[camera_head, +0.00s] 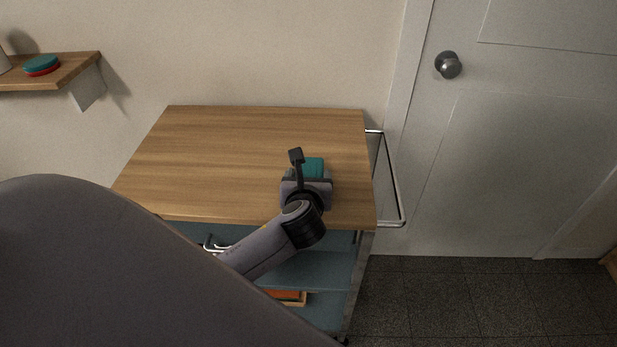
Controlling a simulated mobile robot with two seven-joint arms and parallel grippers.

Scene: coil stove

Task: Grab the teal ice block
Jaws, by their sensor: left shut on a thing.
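The teal ice block (313,164) is at the right part of the wooden cart top (230,150). Only its upper part shows; my gripper hides its near side. My left gripper (308,171) reaches in from the left and front and is shut on the block. I cannot tell whether the block rests on the wood or is lifted a little. My right gripper is not in view.
The cart top is otherwise bare. A metal rail (396,190) sticks out on its right side. Lower shelves hold a few items, including an orange-red one (287,295). A wall shelf (85,65) with teal and red discs (42,65) is at the left. A door (530,130) stands at the right.

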